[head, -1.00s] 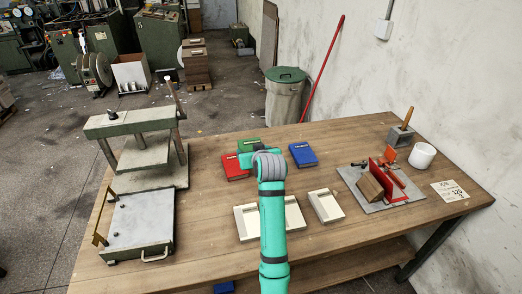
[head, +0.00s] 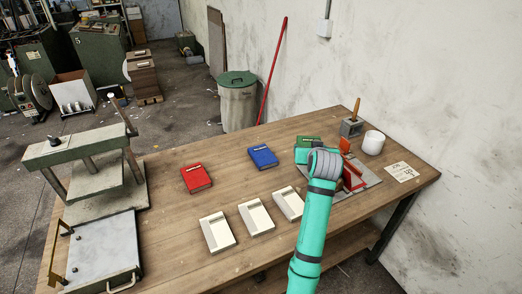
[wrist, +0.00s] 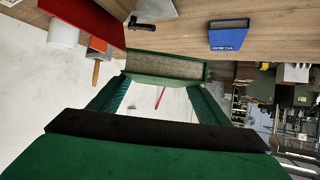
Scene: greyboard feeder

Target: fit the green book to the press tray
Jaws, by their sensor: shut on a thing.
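The green book (head: 308,141) is in my gripper (head: 308,154), above the back of the grey plate with the red stand at the right of the table. In the wrist view the book (wrist: 165,82) sits between the two fingers (wrist: 158,100), its pale page edge facing the camera. My arm hides part of the gripper and the book's lower side in the head view. The press tray (head: 104,252) is a flat grey slab with a front handle at the table's left, in front of the press (head: 88,150). It is bare and far from my gripper.
A red book (head: 196,179) and a blue book (head: 263,156) lie mid-table. Three cream trays (head: 216,233) line the front. The red stand (head: 352,180), a white mug (head: 373,142) and a brush holder (head: 352,128) are at the right. Bare wood lies between tray and books.

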